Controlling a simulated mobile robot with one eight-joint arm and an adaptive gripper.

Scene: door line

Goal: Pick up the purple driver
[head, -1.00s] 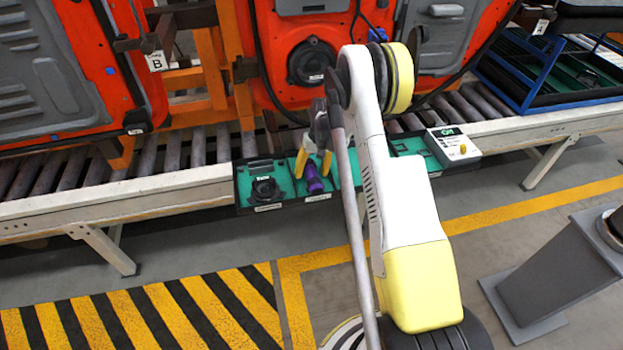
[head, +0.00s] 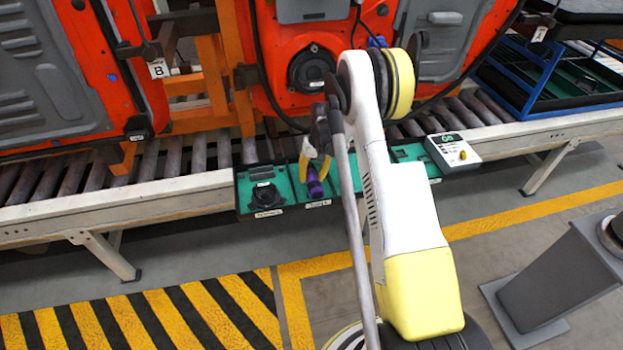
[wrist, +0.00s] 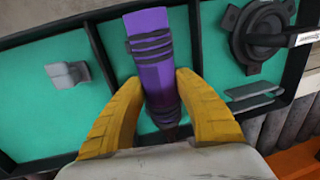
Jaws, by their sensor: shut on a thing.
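The purple driver (head: 314,183) lies in the middle part of a green-lined black tray on the front edge of the conveyor. It also fills the middle of the wrist view (wrist: 155,68), a purple cylinder with dark bands. My gripper (head: 315,168) has yellow fingers and reaches down over the driver. In the wrist view my gripper's fingers (wrist: 159,105) are on both sides of the driver, shut on it. The driver still appears within its tray compartment; whether it touches the floor of the tray I cannot tell.
The tray (head: 287,209) has a black round part (head: 264,196) in its left compartment. A white control box (head: 452,151) sits at its right. Orange door panels (head: 285,95) hang close behind. A blue rack (head: 540,95) stands at the right.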

